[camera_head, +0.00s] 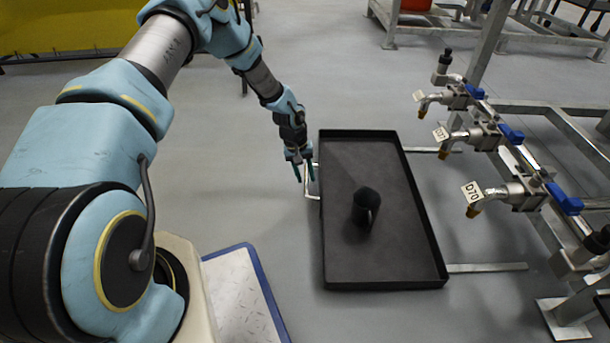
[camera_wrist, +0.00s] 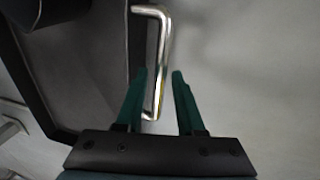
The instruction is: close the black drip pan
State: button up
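The black drip pan (camera_head: 346,262) is a shallow rectangular tray, slid out on rails to the left of the valve frame. Its silver bar handle (camera_head: 307,186) is on its left side and also shows in the wrist view (camera_wrist: 162,40). My gripper (camera_head: 305,179) is at this handle, fingers pointing down. In the wrist view its two green fingers (camera_wrist: 159,72) are apart, and the handle bar runs between them, nearer the left finger. I cannot tell whether that finger touches it. The pan's dark edge fills the left of the wrist view.
A black cup-like object (camera_head: 367,205) stands in the pan. Two metal rails (camera_head: 485,267) run from the pan to the frame at right. Tagged valves (camera_head: 478,137) with blue handles overhang that side. Grey floor (camera_head: 225,195) left of the pan is clear.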

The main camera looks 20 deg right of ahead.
grip_shut()
dwell(1.1)
